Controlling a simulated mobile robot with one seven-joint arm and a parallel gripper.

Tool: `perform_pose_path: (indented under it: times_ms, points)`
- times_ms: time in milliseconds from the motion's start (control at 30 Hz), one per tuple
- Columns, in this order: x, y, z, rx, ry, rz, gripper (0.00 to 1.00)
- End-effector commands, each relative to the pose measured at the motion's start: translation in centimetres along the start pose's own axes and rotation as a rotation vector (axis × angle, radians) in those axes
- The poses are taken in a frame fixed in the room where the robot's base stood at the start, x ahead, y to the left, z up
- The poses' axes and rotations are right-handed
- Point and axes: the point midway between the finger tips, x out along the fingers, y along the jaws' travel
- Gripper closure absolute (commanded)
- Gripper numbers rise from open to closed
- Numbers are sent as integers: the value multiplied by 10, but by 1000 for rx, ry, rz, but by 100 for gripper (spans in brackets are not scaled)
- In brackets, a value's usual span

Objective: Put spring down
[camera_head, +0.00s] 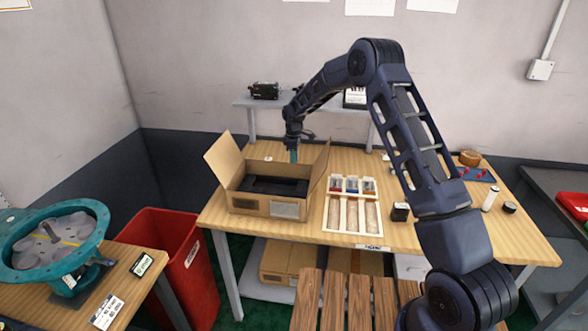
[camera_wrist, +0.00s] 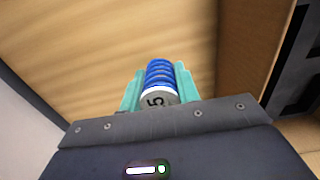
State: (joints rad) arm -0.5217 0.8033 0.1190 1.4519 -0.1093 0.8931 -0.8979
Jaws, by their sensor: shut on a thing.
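My gripper (camera_head: 293,155) is behind the open cardboard box on the wooden table in the head view. In the wrist view my gripper (camera_wrist: 158,82) has its teal fingers shut on a blue spring (camera_wrist: 160,74). The spring has a pale end cap marked with a 5. It lies between the two fingers, with the wooden tabletop (camera_wrist: 110,50) beyond it. I cannot tell whether the spring touches the table. In the head view the held spring is too small to make out.
The open cardboard box (camera_head: 270,206) holds a dark insert. A wooden tray (camera_head: 335,215) with red and blue items stands right of it. A red bin (camera_head: 180,250) stands left of the table.

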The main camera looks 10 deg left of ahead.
Motion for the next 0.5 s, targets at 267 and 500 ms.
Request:
perform_pose_path:
  times_ms: [267, 500]
  points:
    - [27, 0, 1, 1, -2, 0, 93]
    - [54, 0, 0, 0, -1, 0, 93]
